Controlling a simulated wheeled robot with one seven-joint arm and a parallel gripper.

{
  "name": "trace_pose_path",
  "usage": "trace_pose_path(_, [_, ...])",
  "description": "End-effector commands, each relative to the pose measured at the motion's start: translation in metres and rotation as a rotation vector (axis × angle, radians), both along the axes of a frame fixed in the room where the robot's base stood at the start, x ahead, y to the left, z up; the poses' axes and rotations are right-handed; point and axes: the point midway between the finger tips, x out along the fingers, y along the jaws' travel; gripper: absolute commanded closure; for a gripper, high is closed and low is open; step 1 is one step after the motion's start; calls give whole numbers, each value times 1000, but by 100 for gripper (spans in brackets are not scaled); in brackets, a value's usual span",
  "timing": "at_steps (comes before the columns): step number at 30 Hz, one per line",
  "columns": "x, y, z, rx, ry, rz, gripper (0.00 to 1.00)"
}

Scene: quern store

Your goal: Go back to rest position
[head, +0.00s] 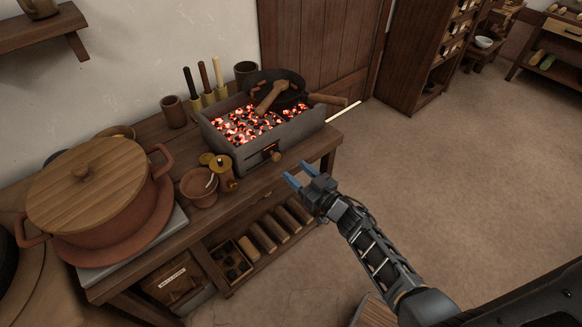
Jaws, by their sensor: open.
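My gripper (290,179) is open, with two blue fingertips and nothing between them. It hangs in the air over the front right side of the wooden table (308,152), in front of the stone brazier (293,138). My arm reaches in from the lower right, over the floor.
The brazier holds glowing coals (235,123) and a dark pan (285,83) with wooden handles. Brass pots (222,172), a clay cup (199,188) and a lidded clay pot (95,190) stand left. The floor (460,180) at right is clear.

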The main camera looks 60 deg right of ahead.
Motion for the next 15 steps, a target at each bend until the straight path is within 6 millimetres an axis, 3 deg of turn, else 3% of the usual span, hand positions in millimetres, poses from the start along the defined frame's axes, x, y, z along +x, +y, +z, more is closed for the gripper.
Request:
trace_pose_path(10, [-1,2,0,-1,1,0,45])
trace_pose_path(15, [-24,31,1,-14,14,12,45])
